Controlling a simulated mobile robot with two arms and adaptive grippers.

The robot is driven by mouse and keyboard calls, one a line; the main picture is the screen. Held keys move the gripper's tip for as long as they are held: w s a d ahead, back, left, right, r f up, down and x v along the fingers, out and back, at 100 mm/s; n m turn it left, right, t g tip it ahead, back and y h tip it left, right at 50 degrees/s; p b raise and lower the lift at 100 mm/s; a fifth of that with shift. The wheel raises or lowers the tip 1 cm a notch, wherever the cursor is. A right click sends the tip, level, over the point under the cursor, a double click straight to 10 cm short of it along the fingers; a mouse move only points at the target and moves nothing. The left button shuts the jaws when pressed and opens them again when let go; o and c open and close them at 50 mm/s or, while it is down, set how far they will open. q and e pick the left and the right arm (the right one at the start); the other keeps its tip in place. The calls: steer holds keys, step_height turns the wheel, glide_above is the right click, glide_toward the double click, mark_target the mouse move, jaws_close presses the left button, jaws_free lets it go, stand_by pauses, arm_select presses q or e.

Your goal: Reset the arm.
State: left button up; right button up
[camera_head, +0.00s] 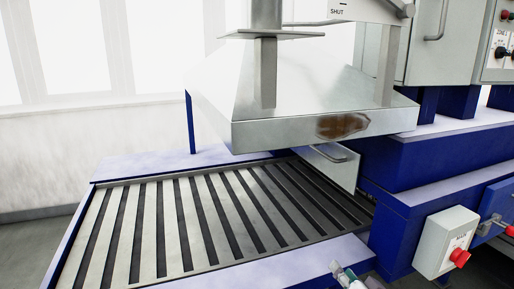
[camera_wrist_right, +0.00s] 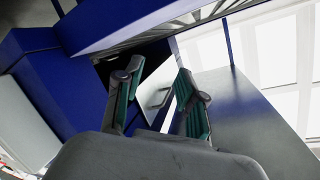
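My right gripper (camera_head: 348,277) just enters at the bottom edge of the head view, in front of the blue-framed slatted bed. In the right wrist view its two fingers with teal pads (camera_wrist_right: 157,95) stand apart with nothing held between them. A metal plate with a handle (camera_wrist_right: 152,98) shows beyond the gap. In the head view this plate (camera_head: 333,168) hangs under the right side of the hood, well beyond the gripper. My left gripper is not in view. Most of my right arm is hidden below the frame.
A large metal hood (camera_head: 290,95) with a brown stain overhangs the slatted bed (camera_head: 190,225). At right are blue beams (camera_head: 440,150) and a grey box with a red button (camera_head: 447,243). A control panel (camera_head: 502,40) is at upper right. The space above the bed's left part is clear.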

steer(key=s+a+f+n+g, duration=0.1)
steer(key=s+f+n+g, duration=0.35)
steer(key=s+f, duration=0.7)
steer(key=s+f+n+g+h, duration=0.1)
steer(key=s+f+n+g, duration=0.2)
steer(key=s, duration=0.7)
steer(key=s+f+n+g+h, duration=0.15)
steer(key=s+g, duration=0.25)
steer(key=s, duration=0.6)
step_height(320, 180, down, 27)
steer(key=s+g, duration=0.1)
steer(key=s+d+f, duration=0.2)
steer(key=s+f, duration=0.6)
steer(key=s+d+f+g, duration=0.1)
steer(key=s+f, duration=0.7)
steer(key=s, duration=0.1)
steer(key=shift+d+f+m, duration=0.15)
steer(key=shift+d+m, duration=0.15)
steer(key=shift+d, duration=0.05)
steer(key=shift+g, duration=0.25)
steer(key=shift+w, duration=0.1)
